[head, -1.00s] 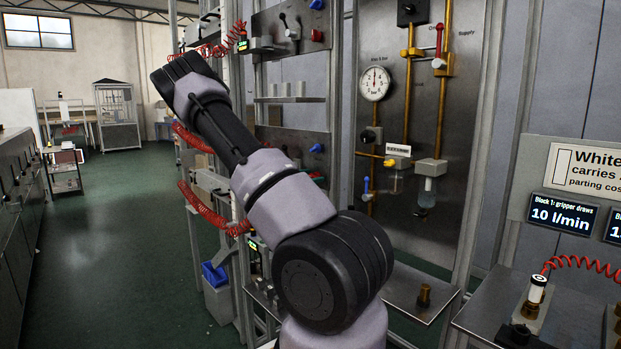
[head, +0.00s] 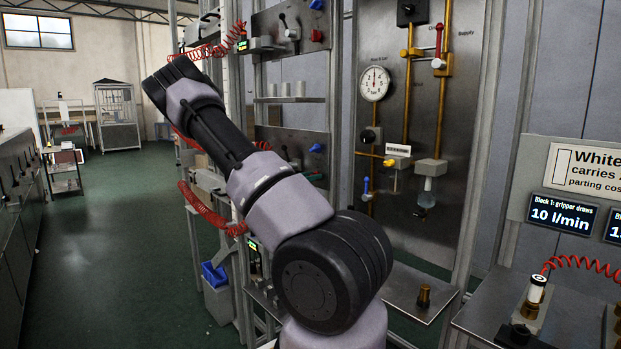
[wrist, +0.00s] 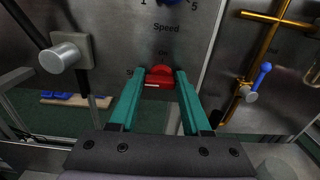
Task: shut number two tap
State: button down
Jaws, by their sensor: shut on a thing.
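In the wrist view, the two teal fingers of my gripper (wrist: 160,78) are closed on a red knob (wrist: 160,70) marked "On" on a grey panel. A blue-handled tap (wrist: 260,76) is on brass pipework to the right, apart from my fingers; a blue-handled tap (head: 366,186) also shows in the head view. A red-handled tap (head: 439,48) is higher on the pipe board. I cannot read a number two on any tap.
A blue dial (wrist: 168,2) marked "Speed" sits above the red knob. A grey round-ended handle (wrist: 65,57) stands out from the panel at left. In the head view, a gauge (head: 374,84) is on the pipe board and red coiled hoses (head: 205,210) hang left of my arm.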

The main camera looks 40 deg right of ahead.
jog(key=shift+c, duration=1.8)
grip_release()
jog(key=a, duration=1.1)
jog(key=shift+s, duration=0.4)
jog(key=shift+d, duration=0.1)
